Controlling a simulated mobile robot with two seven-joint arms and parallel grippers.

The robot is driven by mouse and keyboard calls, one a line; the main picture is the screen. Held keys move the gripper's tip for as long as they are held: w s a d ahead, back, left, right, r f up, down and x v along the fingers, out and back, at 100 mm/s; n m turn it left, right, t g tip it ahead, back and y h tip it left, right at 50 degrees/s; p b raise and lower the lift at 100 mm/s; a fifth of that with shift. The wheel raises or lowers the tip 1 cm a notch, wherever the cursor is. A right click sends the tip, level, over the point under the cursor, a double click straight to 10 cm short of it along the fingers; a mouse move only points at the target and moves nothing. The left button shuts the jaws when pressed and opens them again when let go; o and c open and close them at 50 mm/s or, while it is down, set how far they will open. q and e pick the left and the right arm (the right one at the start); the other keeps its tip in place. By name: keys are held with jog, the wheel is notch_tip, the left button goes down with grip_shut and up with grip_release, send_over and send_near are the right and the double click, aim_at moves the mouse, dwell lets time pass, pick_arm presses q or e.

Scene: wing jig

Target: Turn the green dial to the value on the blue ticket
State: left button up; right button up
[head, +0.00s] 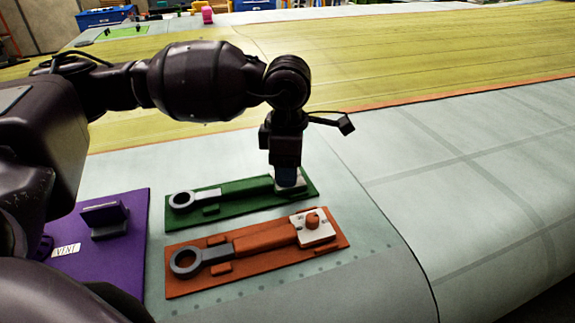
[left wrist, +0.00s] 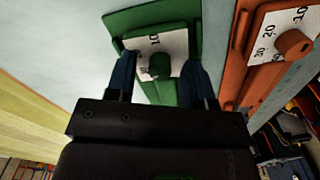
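The green board (head: 240,197) lies on the pale wing surface with a grey ring-ended tool (head: 182,199) on it. At its right end is a white numbered plate (left wrist: 175,45), carrying the green dial (left wrist: 160,66). A "10" is readable on that plate; the dial's setting is not clear. My left gripper (head: 287,176) points down over this end and hides most of the dial in the head view. In the left wrist view its blue fingers (left wrist: 163,80) are apart, either side of the dial, with gaps visible. I cannot make out a blue ticket. My right gripper is not in view.
An orange board (head: 205,256) with its own orange dial (head: 313,218) and numbered plate lies close in front. A purple board (head: 125,250) with a dark stand (head: 105,218) and a small white label is at the left. The wing surface to the right is clear.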

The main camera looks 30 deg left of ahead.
pick_arm(q)
jog(key=shift+r, duration=0.4)
notch_tip(320, 180, up, 10)
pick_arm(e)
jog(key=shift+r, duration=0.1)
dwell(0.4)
